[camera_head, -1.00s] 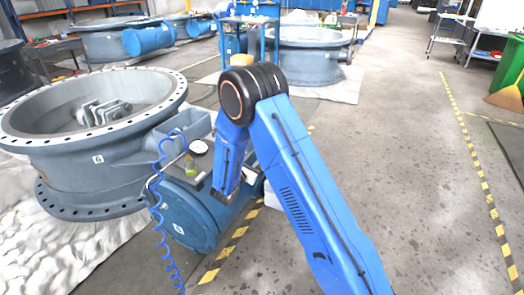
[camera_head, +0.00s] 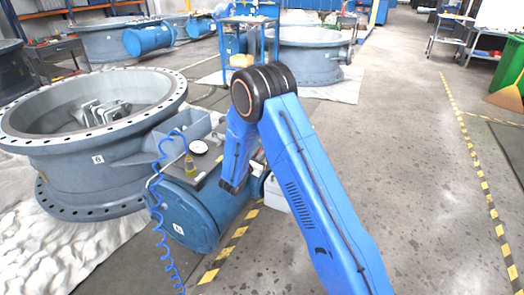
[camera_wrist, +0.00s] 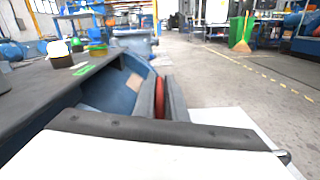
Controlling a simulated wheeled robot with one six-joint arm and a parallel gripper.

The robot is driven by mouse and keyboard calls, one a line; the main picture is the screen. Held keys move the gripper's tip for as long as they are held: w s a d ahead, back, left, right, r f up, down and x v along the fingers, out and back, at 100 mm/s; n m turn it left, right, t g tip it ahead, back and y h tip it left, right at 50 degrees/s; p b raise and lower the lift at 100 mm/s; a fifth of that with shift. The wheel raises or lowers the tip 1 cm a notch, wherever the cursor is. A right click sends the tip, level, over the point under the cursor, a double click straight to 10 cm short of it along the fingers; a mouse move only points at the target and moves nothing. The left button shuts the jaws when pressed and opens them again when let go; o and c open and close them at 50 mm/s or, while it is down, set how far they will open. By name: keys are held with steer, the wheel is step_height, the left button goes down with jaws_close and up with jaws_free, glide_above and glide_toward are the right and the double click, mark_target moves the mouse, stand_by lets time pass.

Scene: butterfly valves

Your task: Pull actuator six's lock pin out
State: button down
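Actuator six (camera_head: 195,218) is a blue drum with a dark flat top, beside the grey valve body marked 6 (camera_head: 125,158). My gripper is hidden behind my blue arm in the head view. In the wrist view, my gripper's (camera_wrist: 161,95) two grey fingers stand close together with a thin red piece (camera_wrist: 160,98) between them, with no clear gap on either side. The red piece looks like the lock pin's handle; its shaft and hole do not show. The actuator's dark top (camera_wrist: 60,88) and blue side lie just left of the fingers.

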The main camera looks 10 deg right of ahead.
steer(key=shift+a+r, duration=0.15)
steer(key=shift+r, duration=1.95)
steer(key=shift+w, duration=0.1)
steer(key=c, duration=1.9)
jaws_free()
steer(key=shift+r, duration=0.1)
steer(key=shift+o, duration=0.3)
steer(key=shift+s+a, duration=0.2)
steer(key=shift+s, duration=0.1)
steer(key=v, duration=1.6)
steer(key=shift+s+a, duration=0.25)
steer(key=shift+s, duration=0.1)
